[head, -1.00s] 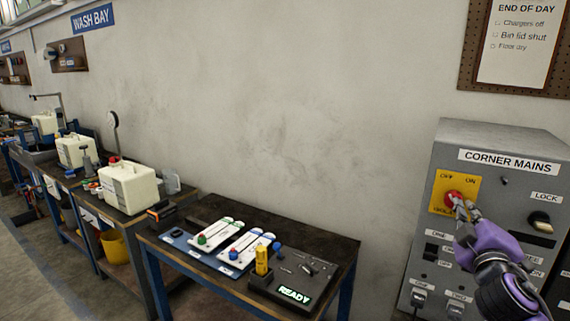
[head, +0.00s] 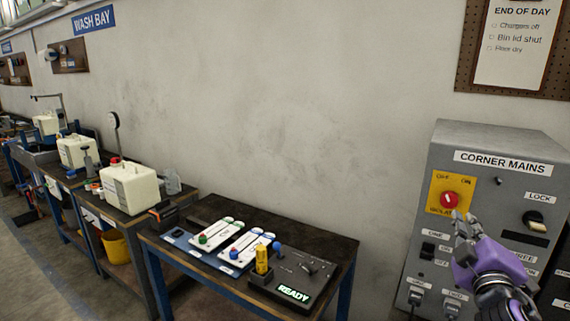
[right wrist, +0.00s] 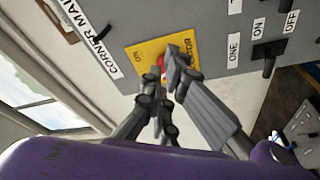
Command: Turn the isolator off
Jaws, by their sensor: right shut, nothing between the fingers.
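The isolator is a red rotary knob (head: 449,200) on a yellow plate (head: 438,185) marked OFF and ON, on the grey CORNER MAINS cabinet (head: 490,140). Which way the knob points is too small to tell. My right gripper (head: 462,217) is shut and empty, just below and right of the knob and apart from it in the head view. In the right wrist view the fingers (right wrist: 168,85) partly hide the red knob (right wrist: 160,63) and the yellow plate (right wrist: 143,58). My left gripper is not in view.
The cabinet also carries a LOCK knob (head: 535,220), a black switch (head: 428,249) at lower left and plugs below. A bench (head: 180,212) with control panels and a READY display (head: 294,294) stands left of it. The wall between is bare.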

